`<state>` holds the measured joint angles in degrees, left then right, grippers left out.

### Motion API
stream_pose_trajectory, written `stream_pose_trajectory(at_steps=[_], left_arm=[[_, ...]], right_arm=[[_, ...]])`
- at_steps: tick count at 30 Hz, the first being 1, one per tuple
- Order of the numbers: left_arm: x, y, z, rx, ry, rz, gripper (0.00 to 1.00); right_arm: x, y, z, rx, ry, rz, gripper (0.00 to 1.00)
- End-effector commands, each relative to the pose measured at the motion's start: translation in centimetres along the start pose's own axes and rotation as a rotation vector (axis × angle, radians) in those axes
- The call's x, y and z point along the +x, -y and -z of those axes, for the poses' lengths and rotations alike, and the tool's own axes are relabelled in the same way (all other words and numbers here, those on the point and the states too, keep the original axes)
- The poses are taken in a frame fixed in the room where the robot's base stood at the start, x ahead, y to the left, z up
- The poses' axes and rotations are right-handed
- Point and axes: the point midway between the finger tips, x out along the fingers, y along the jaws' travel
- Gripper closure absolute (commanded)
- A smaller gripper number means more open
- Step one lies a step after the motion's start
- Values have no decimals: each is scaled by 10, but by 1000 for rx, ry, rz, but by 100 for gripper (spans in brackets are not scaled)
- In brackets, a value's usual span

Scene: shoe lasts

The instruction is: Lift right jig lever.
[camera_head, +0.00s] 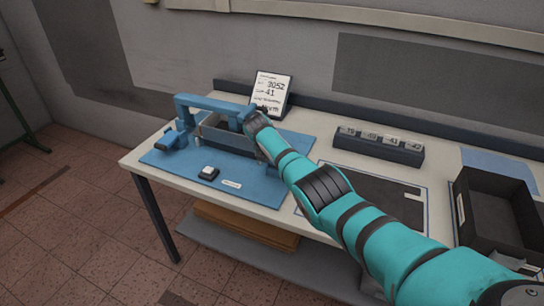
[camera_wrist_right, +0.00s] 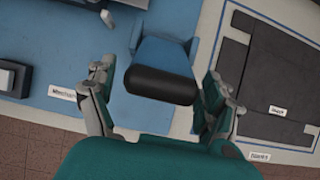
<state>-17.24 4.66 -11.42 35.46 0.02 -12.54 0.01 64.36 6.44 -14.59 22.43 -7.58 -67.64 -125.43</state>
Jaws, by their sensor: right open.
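The blue jig (camera_head: 217,103) stands on a blue mat (camera_head: 230,198) on the table. In the right wrist view, the right jig lever is a blue block (camera_wrist_right: 162,54) with a black rounded handle (camera_wrist_right: 160,86) at its near end. My right gripper (camera_wrist_right: 158,77) is open, with one finger on each side of the handle and a visible gap on both sides. In the head view my right arm covers the right lever and the gripper's fingers. The jig's left lever (camera_head: 172,138) lies low at the left. My left gripper is not in view.
A small dark box with a white top (camera_head: 208,173) sits on the mat's front. A sign (camera_head: 270,92) stands behind the jig. A numbered rack (camera_head: 378,146), a dark panel (camera_head: 372,190) and a black bin (camera_head: 495,215) are to the right.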

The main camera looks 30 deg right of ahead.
Motion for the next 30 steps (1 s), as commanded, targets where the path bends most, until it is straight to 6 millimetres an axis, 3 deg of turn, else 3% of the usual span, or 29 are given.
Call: stream_pose_trajectory(at_steps=[10,21,30], left_arm=[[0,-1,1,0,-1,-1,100],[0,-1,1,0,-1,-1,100],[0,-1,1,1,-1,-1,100]], right_arm=[[-29,0,0,0,2,-3,16],[-100,0,-1,1,1,-1,16],[-118,1,-1,0,-1,1,16]])
